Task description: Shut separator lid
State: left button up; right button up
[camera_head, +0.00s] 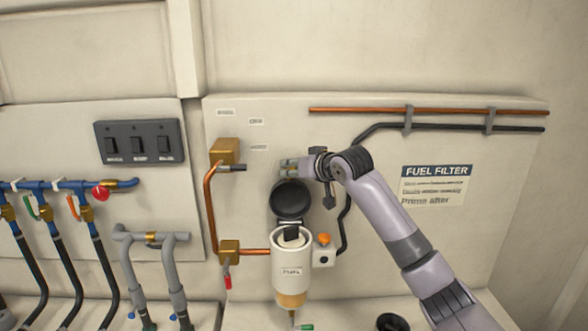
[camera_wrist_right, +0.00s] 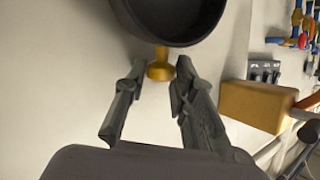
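The separator (camera_head: 291,258) is a white cylinder labelled "FUEL" with an amber bottom, mounted on the panel. Its round black lid (camera_head: 291,201) stands open, tilted up above the mouth. A black piece shows at the white mouth. My right gripper (camera_head: 290,167) is at the panel just above the raised lid. In the right wrist view my right gripper (camera_wrist_right: 155,82) has its two fingers apart with nothing between them. The dark lid (camera_wrist_right: 172,22) fills the top there, and a brass-coloured knob (camera_wrist_right: 160,66) shows beneath it, just beyond the fingertips. My left gripper is out of view.
A brass block (camera_head: 224,152) with copper pipe is left of the lid; it is also in the right wrist view (camera_wrist_right: 257,105). An orange knob (camera_head: 324,239) on a white box stands right of the separator. A black hose (camera_head: 347,195) runs up behind my arm.

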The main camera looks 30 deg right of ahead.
grip_shut()
dwell(0.3)
